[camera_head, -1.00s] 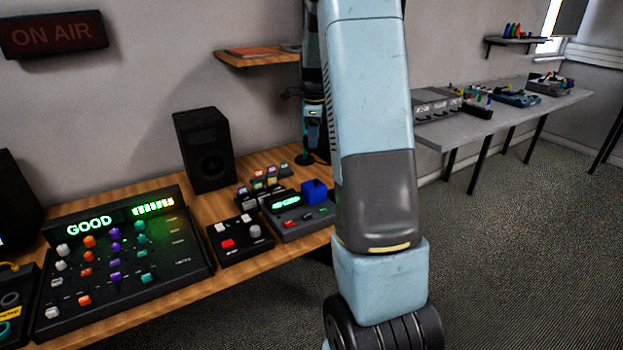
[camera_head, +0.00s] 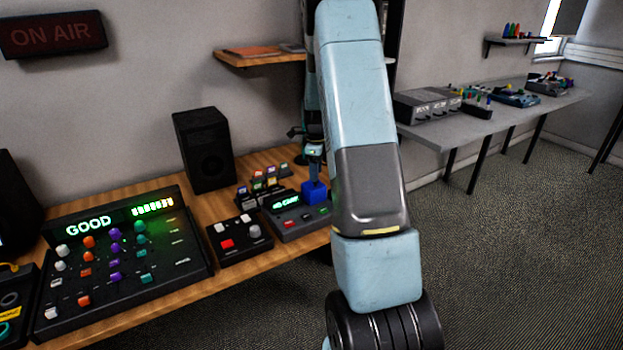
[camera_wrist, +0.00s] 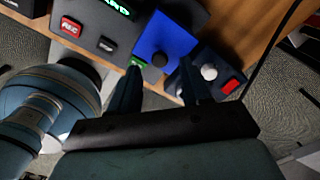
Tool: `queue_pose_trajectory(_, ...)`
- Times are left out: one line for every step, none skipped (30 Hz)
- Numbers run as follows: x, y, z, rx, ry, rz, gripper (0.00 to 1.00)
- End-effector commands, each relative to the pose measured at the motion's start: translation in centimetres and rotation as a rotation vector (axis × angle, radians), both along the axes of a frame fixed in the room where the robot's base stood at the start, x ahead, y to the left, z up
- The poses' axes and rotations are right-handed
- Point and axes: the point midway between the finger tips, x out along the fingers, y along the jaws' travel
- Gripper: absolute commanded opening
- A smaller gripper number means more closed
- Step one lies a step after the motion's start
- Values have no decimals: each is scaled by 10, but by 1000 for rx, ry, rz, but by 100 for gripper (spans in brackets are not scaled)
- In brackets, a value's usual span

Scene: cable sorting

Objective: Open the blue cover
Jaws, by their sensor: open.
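The blue cover (camera_head: 315,192) is a small box-like piece at the right end of a dark recorder-like device (camera_head: 300,222) with a green display, on the wooden desk. It looks closed in the wrist view (camera_wrist: 172,38), with a dark round knob at its near side. My gripper (camera_wrist: 160,80) is open, its two fingers pointing at the cover's near edge, one on each side of the knob. Whether the fingers touch it I cannot tell.
A small box with a red button (camera_head: 238,240) sits left of the device, and a large mixer (camera_head: 125,255) further left. A black speaker (camera_head: 203,150) stands behind. Small coloured-label blocks (camera_head: 266,180) stand behind the device. A shelf (camera_head: 255,58) is above.

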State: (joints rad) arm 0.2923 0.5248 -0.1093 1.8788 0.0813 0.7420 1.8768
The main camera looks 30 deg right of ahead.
Motion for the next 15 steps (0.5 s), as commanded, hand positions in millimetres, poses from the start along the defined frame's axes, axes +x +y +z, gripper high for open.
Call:
queue_pose_trajectory(0, 1, -8, 1, 3, 0, 48)
queue_pose_trajectory(0, 1, -11, 1, 3, 1, 48)
queue_pose_trajectory(0, 1, -15, 1, 1, 1, 48)
queue_pose_trajectory(0, 1, -18, 1, 1, 1, 48)
queue_pose_trajectory(0, 1, -20, 0, 1, 1, 48)
queue_pose_trajectory(0, 0, -22, 0, 1, 1, 48)
queue_pose_trajectory(0, 0, -24, 0, 1, 1, 48)
queue_pose_trajectory(0, 0, -25, 0, 1, 1, 48)
queue_pose_trajectory(0, 0, -27, -1, 1, 1, 48)
queue_pose_trajectory(0, 0, -27, -1, 1, 1, 48)
queue_pose_trajectory(0, 0, -28, 0, 0, 1, 48)
queue_pose_trajectory(0, 1, -28, 0, 0, 1, 48)
queue_pose_trajectory(0, 1, -28, 0, 0, 1, 48)
queue_pose_trajectory(0, 1, -28, 0, 0, 1, 48)
queue_pose_trajectory(0, 1, -28, 0, 0, 2, 48)
